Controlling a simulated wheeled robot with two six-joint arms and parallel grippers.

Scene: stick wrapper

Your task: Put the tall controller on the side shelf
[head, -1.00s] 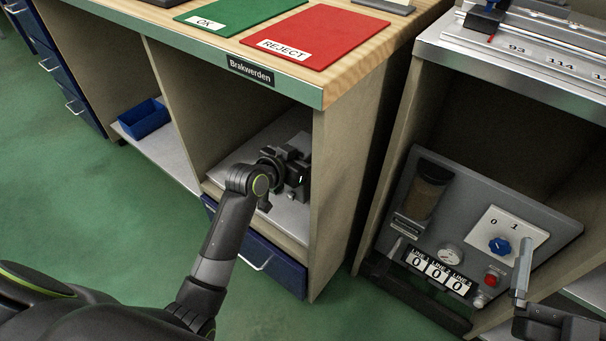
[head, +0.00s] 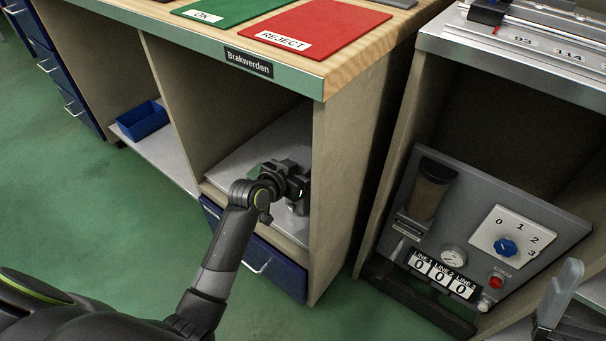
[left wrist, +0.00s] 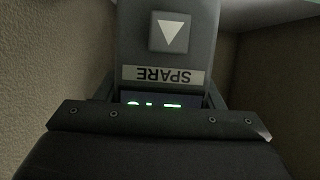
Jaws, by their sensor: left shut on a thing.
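My left gripper (head: 288,184) reaches into the open bay under the wooden bench, just above or at the grey shelf (head: 243,163). It is shut on a dark grey controller, which the head view hardly separates from the gripper. In the left wrist view the controller (left wrist: 203,50) fills the upper middle, with an arrow button, an upside-down SPARE label and a green-lit display partly hidden by the gripper. I cannot tell whether its base touches the shelf. My right gripper (head: 562,295) is at the lower right, partly cut off; its opening is unclear.
The bay's right side panel (head: 350,170) stands close to my left gripper. A blue drawer (head: 260,262) lies below the shelf. A blue bin (head: 143,121) sits in the bay to the left. A control panel (head: 470,215) with a blue knob stands in the right cabinet.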

